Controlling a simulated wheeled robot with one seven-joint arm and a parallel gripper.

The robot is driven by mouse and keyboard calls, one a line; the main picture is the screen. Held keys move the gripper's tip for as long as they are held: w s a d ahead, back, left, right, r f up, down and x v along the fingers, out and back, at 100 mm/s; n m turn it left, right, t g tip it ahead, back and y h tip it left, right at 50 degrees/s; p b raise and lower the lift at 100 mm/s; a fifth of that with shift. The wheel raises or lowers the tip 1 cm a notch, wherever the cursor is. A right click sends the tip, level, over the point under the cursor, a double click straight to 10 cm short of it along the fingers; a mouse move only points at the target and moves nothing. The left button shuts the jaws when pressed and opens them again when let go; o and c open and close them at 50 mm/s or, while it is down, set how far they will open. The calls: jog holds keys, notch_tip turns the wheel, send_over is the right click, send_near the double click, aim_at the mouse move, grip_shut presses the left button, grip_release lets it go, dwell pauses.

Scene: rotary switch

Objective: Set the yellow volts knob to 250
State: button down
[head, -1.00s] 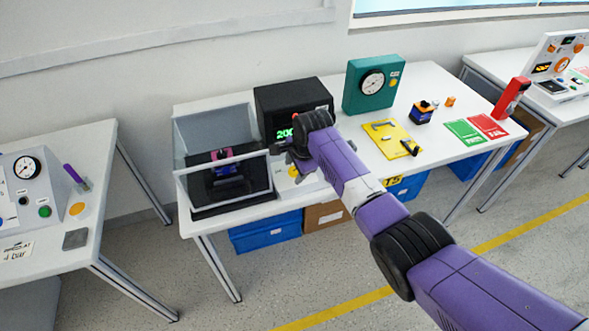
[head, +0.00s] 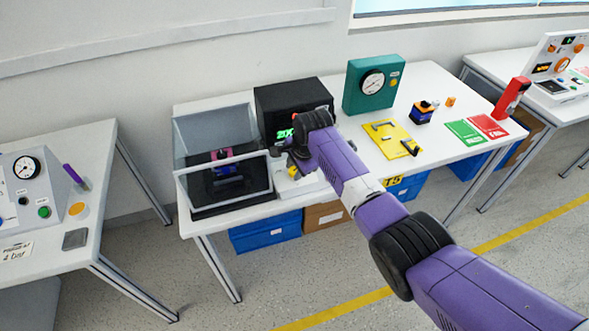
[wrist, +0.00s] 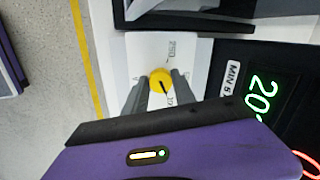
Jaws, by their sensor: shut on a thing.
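The yellow volts knob (wrist: 160,79) sits on a white panel (wrist: 145,48) in the wrist view, between the two grey fingers of my gripper (wrist: 160,84). The fingers are shut on its sides. A dark pointer line on the knob points toward the lower right of the picture. Printed marks ring the knob; one above it looks like 250 (wrist: 172,47), and the others are partly hidden or too small to read. In the head view my gripper (head: 289,157) is over the white panel, and a bit of yellow (head: 294,171) shows below it.
A black box (head: 285,97) with a green display stands behind my gripper. A clear-walled case (head: 222,125) is at the left.

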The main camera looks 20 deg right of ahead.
jog(key=n, duration=0.4)
jog(key=shift+b, duration=0.35)
jog(key=n, duration=0.3)
jog(key=shift+n+g+b, duration=0.4)
jog(key=n+b, duration=0.1)
jog(key=n, duration=0.3)
jog(key=shift+d, duration=0.1)
jog(key=n, duration=0.4)
jog(key=shift+b, duration=0.3)
jog(key=n, duration=0.5)
jog(key=shift+n+g+h+b, duration=0.3)
jog(key=shift+b, duration=0.1)
jog(key=n, duration=0.5)
jog(key=shift+w, duration=0.15)
jog(key=shift+r+n, duration=0.1)
jog(key=shift+n, duration=0.3)
jog(key=c, duration=1)
grip_release()
jog(key=shift+c, duration=0.2)
